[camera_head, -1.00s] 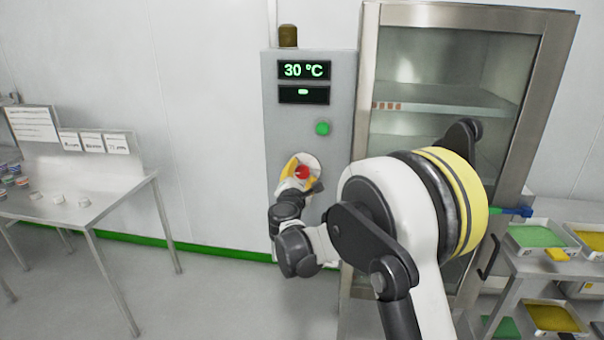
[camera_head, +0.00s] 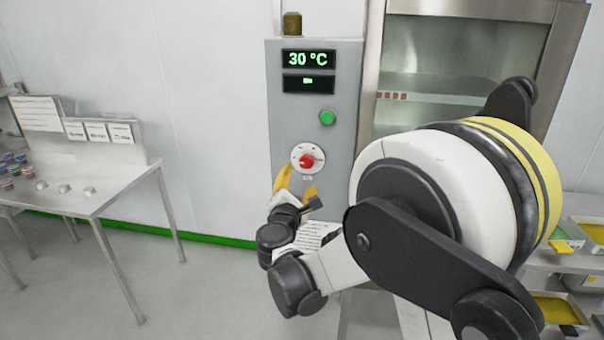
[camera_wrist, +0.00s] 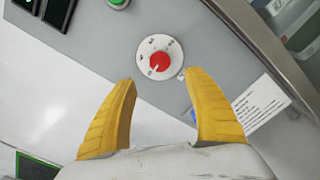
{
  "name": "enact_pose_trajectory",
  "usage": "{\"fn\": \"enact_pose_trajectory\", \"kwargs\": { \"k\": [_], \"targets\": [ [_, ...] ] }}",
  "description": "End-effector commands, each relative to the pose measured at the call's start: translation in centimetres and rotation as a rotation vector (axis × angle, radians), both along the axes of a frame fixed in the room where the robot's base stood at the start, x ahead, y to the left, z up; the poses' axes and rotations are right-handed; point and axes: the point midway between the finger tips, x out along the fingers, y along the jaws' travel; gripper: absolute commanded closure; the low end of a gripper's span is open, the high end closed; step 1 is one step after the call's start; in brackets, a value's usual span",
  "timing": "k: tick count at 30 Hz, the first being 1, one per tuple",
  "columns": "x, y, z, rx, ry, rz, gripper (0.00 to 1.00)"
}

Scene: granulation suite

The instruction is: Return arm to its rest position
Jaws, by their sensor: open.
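My gripper (camera_head: 297,184) has yellow fingers and is below the red knob (camera_head: 307,161) on the grey control panel (camera_head: 342,150). In the wrist view the fingers of my gripper (camera_wrist: 162,85) are spread apart with nothing between them. There the red knob (camera_wrist: 159,62) on its white numbered dial shows just beyond the fingertips, apart from them. The panel's upper display (camera_head: 308,59) reads 30 °C. A green button (camera_head: 327,118) sits above the knob. My arm spans the right half of the head view and hides part of the cabinet.
A glass-doored steel cabinet (camera_head: 440,70) stands right of the panel. At far right, a rack holds trays with yellow contents (camera_head: 560,311). A steel table (camera_head: 95,196) with small containers and signs stands at left. The floor between table and panel is clear.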

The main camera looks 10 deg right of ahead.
Motion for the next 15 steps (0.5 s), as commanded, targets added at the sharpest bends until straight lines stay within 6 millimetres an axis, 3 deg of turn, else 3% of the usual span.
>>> {"fn": "enact_pose_trajectory", "kwargs": {
  "k": [12,15],
  "targets": [
    [-0.72,0.17,0.01,0.002,0.0,-0.001,0.39],
    [-1.17,-0.78,0.33,0.049,0.007,-0.015,0.39]
  ]
}}
